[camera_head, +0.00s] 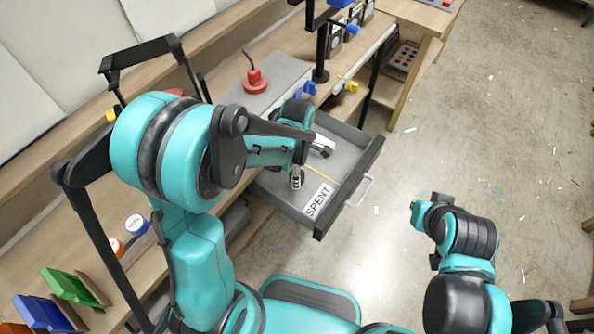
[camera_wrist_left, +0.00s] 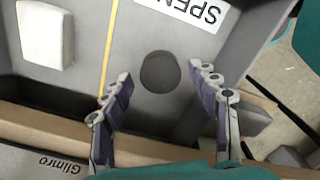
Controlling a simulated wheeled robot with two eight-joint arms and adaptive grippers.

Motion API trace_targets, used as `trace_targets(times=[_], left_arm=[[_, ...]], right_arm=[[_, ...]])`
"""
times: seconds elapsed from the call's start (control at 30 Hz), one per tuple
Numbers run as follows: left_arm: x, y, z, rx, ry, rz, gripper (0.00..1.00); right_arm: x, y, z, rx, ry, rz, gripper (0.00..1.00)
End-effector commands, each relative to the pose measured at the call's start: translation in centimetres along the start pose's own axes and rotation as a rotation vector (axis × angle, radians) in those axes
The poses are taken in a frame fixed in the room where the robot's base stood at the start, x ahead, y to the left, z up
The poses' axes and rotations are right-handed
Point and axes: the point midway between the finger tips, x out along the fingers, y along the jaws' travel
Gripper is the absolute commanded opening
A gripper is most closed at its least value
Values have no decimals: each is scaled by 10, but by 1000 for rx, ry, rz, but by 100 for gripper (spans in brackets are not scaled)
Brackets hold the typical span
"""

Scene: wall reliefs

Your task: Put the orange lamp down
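No orange lamp can be made out for certain. A small orange, white-topped round piece (camera_head: 117,247) sits on the wooden bench at the left, and I cannot tell whether it is the lamp. My left gripper (camera_head: 297,180) is over the open grey drawer labelled SPENT (camera_head: 280,190). In the left wrist view its fingers (camera_wrist_left: 162,90) are spread apart, with nothing seen clamped. A dark round shape (camera_wrist_left: 160,72) shows between and beyond the fingertips against the drawer floor; I cannot tell what it is. My right gripper (camera_head: 420,212) is over the floor at the right, its fingers unclear.
A white block (camera_wrist_left: 45,35) lies in the drawer, and a yellow line (camera_wrist_left: 107,50) crosses its floor. A red knob-like piece (camera_head: 255,80) is on the grey cabinet top. A blue, white-topped piece (camera_head: 136,224) and green and blue bins (camera_head: 75,288) are on the bench.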

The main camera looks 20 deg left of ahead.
Motion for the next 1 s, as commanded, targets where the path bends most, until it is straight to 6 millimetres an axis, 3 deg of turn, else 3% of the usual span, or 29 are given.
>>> trace_targets(times=[0.33, 0.73, 1.0], left_arm=[[-9, 0, 0, 0, 0, 0, 60], [-93, 0, 0, 0, 0, 0, 60], [-123, -1, 0, 9, -1, 3, 60]], right_arm=[[-5, 0, -4, 0, 0, 0, 0], [-30, 0, -22, 0, 0, 0, 0], [-37, 0, -26, 0, 0, 0, 0]])
